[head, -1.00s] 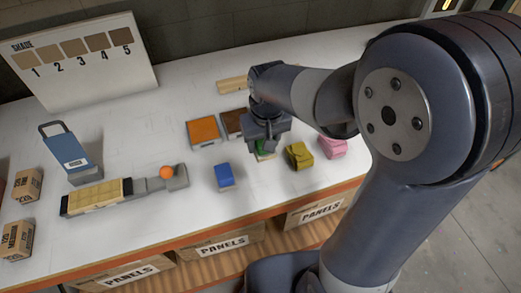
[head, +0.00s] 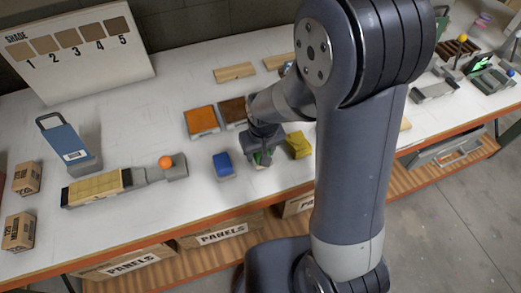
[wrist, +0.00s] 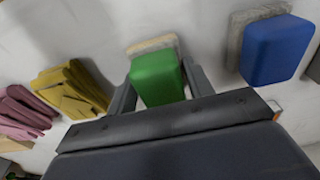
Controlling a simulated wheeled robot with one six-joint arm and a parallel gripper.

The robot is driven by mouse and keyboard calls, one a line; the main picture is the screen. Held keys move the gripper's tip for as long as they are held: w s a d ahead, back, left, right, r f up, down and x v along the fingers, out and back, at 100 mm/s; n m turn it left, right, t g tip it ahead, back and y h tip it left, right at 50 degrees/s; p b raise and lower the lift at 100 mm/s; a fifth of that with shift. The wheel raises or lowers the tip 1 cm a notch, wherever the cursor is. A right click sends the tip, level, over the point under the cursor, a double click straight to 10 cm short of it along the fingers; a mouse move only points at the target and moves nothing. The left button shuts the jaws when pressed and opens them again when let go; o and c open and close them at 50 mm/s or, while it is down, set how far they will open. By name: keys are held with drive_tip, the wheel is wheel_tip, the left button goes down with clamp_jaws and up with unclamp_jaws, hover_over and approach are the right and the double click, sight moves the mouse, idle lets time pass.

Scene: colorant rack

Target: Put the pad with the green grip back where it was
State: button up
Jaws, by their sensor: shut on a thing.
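The pad with the green grip (wrist: 157,78) is between the two fingers of my gripper (wrist: 160,92) in the wrist view, with its pale base showing beyond the grip. My gripper is shut on the green grip. In the head view my gripper (head: 264,157) is over the table between the blue-gripped pad (head: 222,164) and the yellow cloth (head: 297,145). Only a little of the green grip shows there. I cannot tell whether the pad touches the table. The blue-gripped pad also shows at the upper right of the wrist view (wrist: 276,48).
Orange (head: 202,121) and brown (head: 233,111) blocks stand behind my gripper. A pink cloth (wrist: 24,112) lies beside the yellow one in the wrist view. A clamped wooden piece (head: 97,189) with an orange ball (head: 165,162) is at left. The table's front edge is close.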

drive_tip(key=shift+f, duration=0.1)
drive_tip(key=o, duration=0.9)
drive_tip(key=shift+o, duration=0.2)
drive_tip(key=shift+r, duration=0.55)
wheel_tip(320, 180, up, 11)
drive_tip(key=s, duration=0.1)
drive_tip(key=shift+s+d, duration=0.15)
drive_tip(key=shift+d, duration=0.1)
drive_tip(key=f, duration=0.4)
drive_tip(key=w+f, duration=0.1)
drive_tip(key=f, duration=0.7)
drive_tip(key=shift+w+a, duration=0.15)
drive_tip(key=shift+a, duration=0.1)
drive_tip(key=shift+r, duration=0.75)
